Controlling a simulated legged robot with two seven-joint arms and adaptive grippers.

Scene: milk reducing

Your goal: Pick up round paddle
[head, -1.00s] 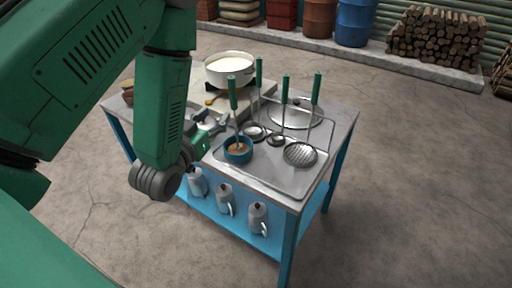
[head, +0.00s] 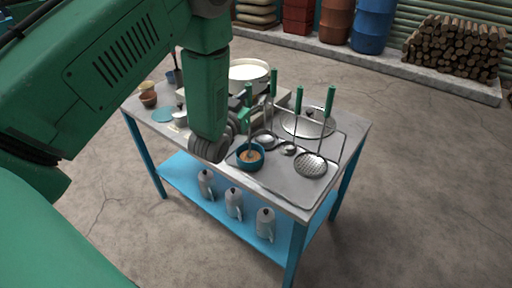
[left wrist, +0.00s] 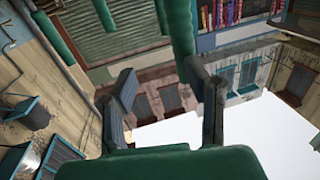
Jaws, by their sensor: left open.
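Several long-handled utensils with green grips stand along the rack on the table. The round perforated paddle (head: 311,165) is at the right end, its green grip (head: 330,98) pointing up. Round ladle heads (head: 265,140) and (head: 288,148) lie left of it. Another green-handled utensil (head: 249,95) stands in a blue bowl (head: 250,156). My right gripper is out of view.
A white pot (head: 248,74) stands behind my arm, and a round metal lid (head: 308,122) lies behind the rack. Small bowls (head: 148,98) are at the table's left. Metal jugs (head: 265,224) stand on the blue lower shelf (head: 185,175). The floor right of the table is clear.

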